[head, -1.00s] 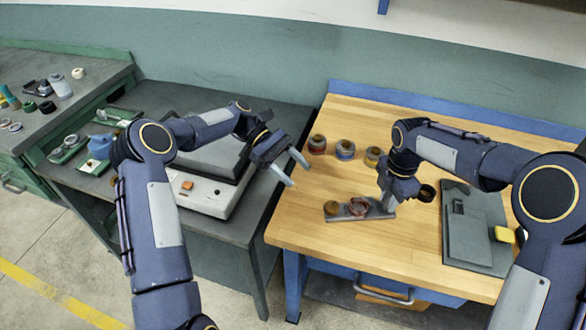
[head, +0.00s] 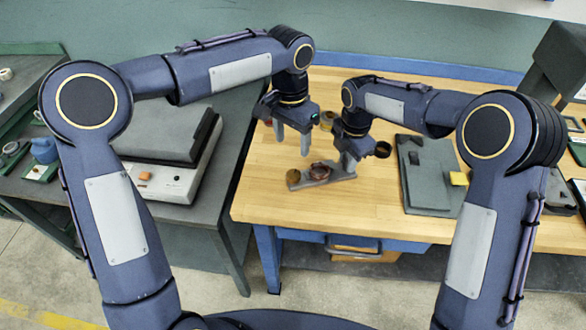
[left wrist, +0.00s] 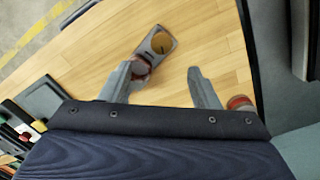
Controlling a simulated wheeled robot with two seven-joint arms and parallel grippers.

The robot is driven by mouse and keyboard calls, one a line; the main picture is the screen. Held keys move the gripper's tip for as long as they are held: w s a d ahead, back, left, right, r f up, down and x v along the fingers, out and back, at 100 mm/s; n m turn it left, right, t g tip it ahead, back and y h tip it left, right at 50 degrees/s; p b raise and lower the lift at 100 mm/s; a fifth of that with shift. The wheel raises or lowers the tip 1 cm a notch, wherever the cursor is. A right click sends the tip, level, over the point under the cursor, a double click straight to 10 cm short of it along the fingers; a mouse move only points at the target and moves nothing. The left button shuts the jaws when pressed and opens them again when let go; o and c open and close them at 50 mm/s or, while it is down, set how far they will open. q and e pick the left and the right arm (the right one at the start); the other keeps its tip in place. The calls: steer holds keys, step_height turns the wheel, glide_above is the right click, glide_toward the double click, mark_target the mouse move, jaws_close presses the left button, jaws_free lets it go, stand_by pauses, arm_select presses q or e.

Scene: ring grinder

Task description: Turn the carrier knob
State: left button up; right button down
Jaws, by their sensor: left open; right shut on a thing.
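The carrier (head: 308,181) is a grey plate lying on the wooden bench, with a round brass-coloured knob (head: 293,175) at its left end and a copper-red ring (head: 320,170) near its middle. My right gripper (head: 348,165) is shut on the carrier's right end. My left gripper (head: 292,145) is open and empty, its fingers pointing down, above and behind the knob. In the left wrist view the knob (left wrist: 161,43) lies beyond the open fingers (left wrist: 165,88), and the left finger partly hides the ring (left wrist: 141,68).
Small ring pots stand behind the carrier, partly hidden by my grippers; one red pot shows in the left wrist view (left wrist: 238,102). The bench front is clear.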

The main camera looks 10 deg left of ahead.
mark_target(293, 173)
arm_select(q)
steer(key=shift+m+t, duration=0.3)
steer(key=shift+m, duration=0.1)
step_height(293, 173, down, 11)
steer(key=shift+d+f, duration=0.15)
steer(key=shift+f, duration=0.05)
steer(key=c, duration=1)
